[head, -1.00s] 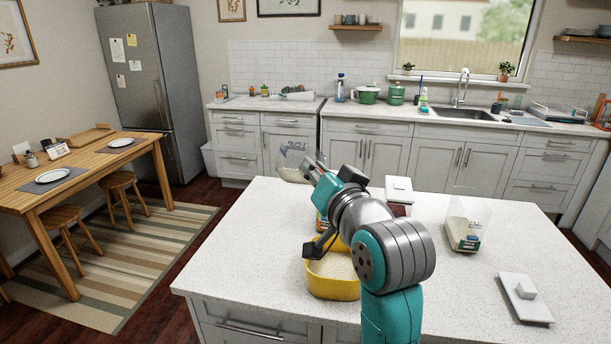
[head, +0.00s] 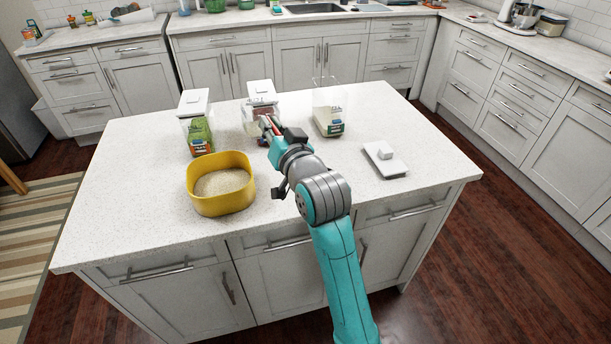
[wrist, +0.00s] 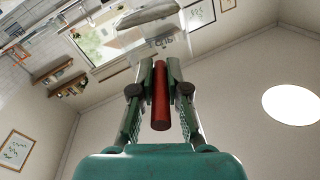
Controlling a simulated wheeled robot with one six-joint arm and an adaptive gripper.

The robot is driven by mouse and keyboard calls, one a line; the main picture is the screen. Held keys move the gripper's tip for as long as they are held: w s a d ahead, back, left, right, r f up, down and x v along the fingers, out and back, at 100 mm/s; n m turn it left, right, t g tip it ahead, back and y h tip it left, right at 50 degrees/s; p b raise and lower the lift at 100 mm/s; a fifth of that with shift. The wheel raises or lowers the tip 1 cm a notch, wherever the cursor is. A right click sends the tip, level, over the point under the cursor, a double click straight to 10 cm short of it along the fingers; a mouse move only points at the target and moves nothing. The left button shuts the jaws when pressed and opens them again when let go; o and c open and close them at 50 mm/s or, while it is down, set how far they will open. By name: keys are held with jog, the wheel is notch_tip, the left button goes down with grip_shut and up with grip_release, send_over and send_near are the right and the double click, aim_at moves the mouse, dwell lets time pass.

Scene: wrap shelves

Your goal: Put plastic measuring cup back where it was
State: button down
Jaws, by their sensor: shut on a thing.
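My gripper (head: 270,130) is out over the island, in front of the lidded canisters in the head view. In the wrist view, my gripper (wrist: 160,72) is shut on the red handle (wrist: 160,105) of the clear plastic measuring cup (wrist: 150,22). The cup is beyond the fingertips and has dark lettering on its wall. Something pale shows at its far end; I cannot tell whether that is contents. In the head view the cup's clear body is hard to make out against the canisters behind it.
A yellow tub of pale grain (head: 220,197) stands left of my gripper. Behind it are a lidded green-labelled canister (head: 197,130), a lidded canister with reddish contents (head: 261,90) and an open clear canister (head: 328,108). A white lid (head: 384,159) lies to the right. The island's left end is clear.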

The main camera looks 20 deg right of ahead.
jog(key=d+f+h, duration=0.1)
jog(key=d+f, duration=0.2)
jog(key=f, duration=0.1)
jog(key=s+d+f+h, duration=0.1)
jog(key=d+f, duration=0.2)
jog(key=f, duration=0.1)
jog(key=d+f+h, duration=0.1)
jog(key=d+f, duration=0.2)
jog(key=f, duration=0.1)
jog(key=shift+s+d+f+m, duration=0.15)
jog(key=shift+d+f+m, duration=0.05)
jog(key=shift+m, duration=0.1)
jog(key=shift+f, duration=2.35)
jog(key=shift+f, duration=0.1)
jog(key=c, duration=1.2)
grip_release()
jog(key=s, duration=1.2)
